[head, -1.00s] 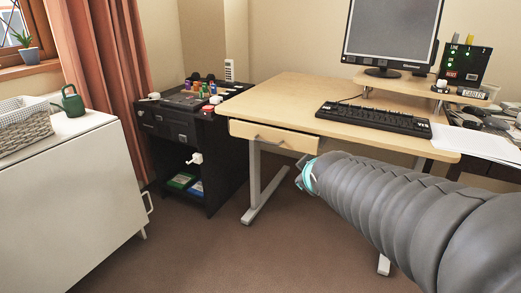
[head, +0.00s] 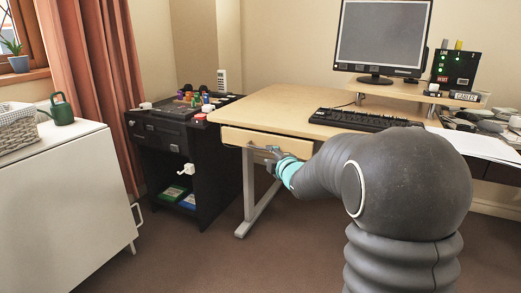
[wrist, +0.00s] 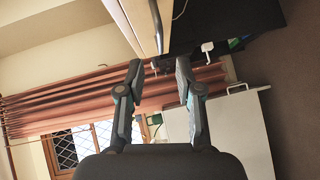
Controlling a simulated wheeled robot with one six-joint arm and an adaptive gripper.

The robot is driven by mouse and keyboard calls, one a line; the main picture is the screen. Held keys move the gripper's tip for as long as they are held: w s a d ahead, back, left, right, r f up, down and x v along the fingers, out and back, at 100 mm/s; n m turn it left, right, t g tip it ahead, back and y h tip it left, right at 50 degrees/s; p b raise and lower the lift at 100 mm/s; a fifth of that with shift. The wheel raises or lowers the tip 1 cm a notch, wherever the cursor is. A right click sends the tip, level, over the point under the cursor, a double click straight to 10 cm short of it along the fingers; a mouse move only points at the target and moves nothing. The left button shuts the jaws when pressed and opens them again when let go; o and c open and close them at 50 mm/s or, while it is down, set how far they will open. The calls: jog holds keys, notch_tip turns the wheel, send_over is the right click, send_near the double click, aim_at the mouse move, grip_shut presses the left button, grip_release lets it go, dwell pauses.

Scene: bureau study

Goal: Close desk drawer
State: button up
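The desk drawer (head: 238,137) has a pale wood front with a metal handle and sits under the left part of the light wood desk (head: 275,103). I cannot tell how far it stands out. My gripper (head: 270,160) is at the drawer front by the handle, partly hidden by my arm. In the wrist view, my gripper (wrist: 159,68) has its two fingers apart, with nothing clearly held between them. A pale wood edge (wrist: 143,22) of the desk or drawer runs just beyond the fingertips. Whether a finger touches the handle cannot be told.
A black cabinet (head: 158,137) with small items on top stands left of the desk. A white cabinet (head: 70,200) with a basket (head: 18,132) and green watering can (head: 60,112) is at left. A monitor (head: 383,38) and keyboard (head: 362,120) are on the desk. Brown floor is clear between them.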

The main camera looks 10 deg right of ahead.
aim_at(261, 148)
jog(key=x, duration=0.9)
jog(key=shift+w+f, duration=0.15)
jog(key=shift+w, duration=0.15)
grip_shut()
jog(key=shift+p, duration=0.3)
